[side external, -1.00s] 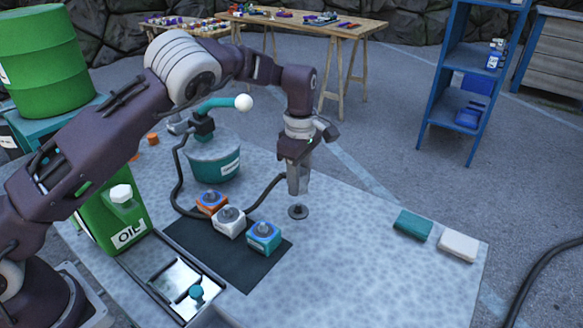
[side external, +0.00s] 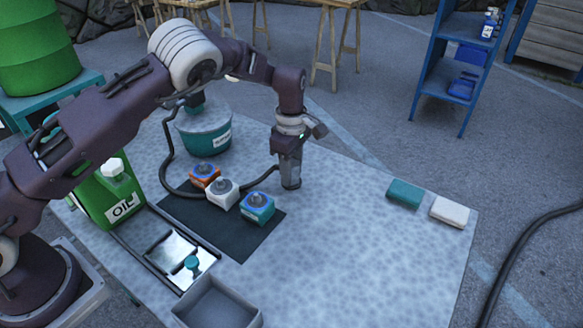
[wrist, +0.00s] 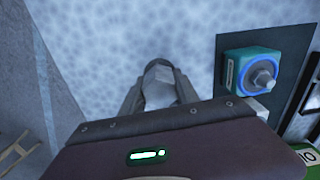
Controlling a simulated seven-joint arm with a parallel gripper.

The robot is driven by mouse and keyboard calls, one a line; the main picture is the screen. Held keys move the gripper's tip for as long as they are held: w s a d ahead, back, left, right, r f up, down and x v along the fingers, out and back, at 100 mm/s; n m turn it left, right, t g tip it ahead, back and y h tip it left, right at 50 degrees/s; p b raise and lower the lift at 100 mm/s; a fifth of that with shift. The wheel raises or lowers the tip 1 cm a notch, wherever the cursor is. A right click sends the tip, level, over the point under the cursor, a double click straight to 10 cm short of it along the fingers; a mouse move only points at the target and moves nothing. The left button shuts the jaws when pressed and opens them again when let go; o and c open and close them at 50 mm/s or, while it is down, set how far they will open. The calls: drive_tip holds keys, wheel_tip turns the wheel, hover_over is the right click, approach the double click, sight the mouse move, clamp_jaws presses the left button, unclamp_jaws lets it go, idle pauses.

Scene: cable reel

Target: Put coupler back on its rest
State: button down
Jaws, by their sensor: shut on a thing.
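My gripper (side external: 290,172) points straight down at the middle of the pale work table, right of the dark mat. It is shut on the grey coupler (side external: 291,183) at the end of the black hose. In the wrist view, the coupler (wrist: 158,88) shows as a grey body between my two fingers (wrist: 157,92). The coupler's lower end is down at the spot of the dark round rest, which is hidden beneath it. I cannot tell whether it is fully seated. The black hose (side external: 255,178) runs left from my gripper to the teal reel (side external: 205,138).
Orange (side external: 204,174), white (side external: 222,192) and teal (side external: 257,207) blocks with round tops stand on the dark mat (side external: 222,232), left of my gripper. A grey open tray (side external: 217,305) is at the front. Teal (side external: 405,192) and white (side external: 449,211) pads lie right. The table's front right is clear.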

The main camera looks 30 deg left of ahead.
drive_tip(key=c, duration=0.8)
unclamp_jaws()
drive_tip(key=shift+c, duration=0.2)
drive_tip(key=shift+r, duration=0.1)
wheel_tip(320, 180, up, 7)
drive_tip(key=s+a+r+m+t+h, duration=0.1)
drive_tip(key=s+a+r+m, duration=0.15)
drive_tip(key=s+r, duration=0.45)
drive_tip(key=s+a+r+m+t+h, duration=0.1)
drive_tip(key=s+r+m, duration=0.2)
drive_tip(key=r, duration=0.7)
drive_tip(key=s+a+r+m+t, duration=0.1)
drive_tip(key=s+r+m, duration=0.2)
drive_tip(key=s, duration=0.3)
drive_tip(key=s+r+m, duration=0.3)
drive_tip(key=s, duration=0.3)
drive_tip(key=s+a+f+m+t+y, duration=0.1)
drive_tip(key=s+f+m, duration=0.1)
drive_tip(key=s, duration=0.5)
drive_tip(key=s+a+f+m+t+y, duration=0.1)
drive_tip(key=s+m, duration=0.4)
drive_tip(key=s, duration=0.3)
drive_tip(key=shift+f+t, duration=0.3)
drive_tip(key=shift+f, duration=0.1)
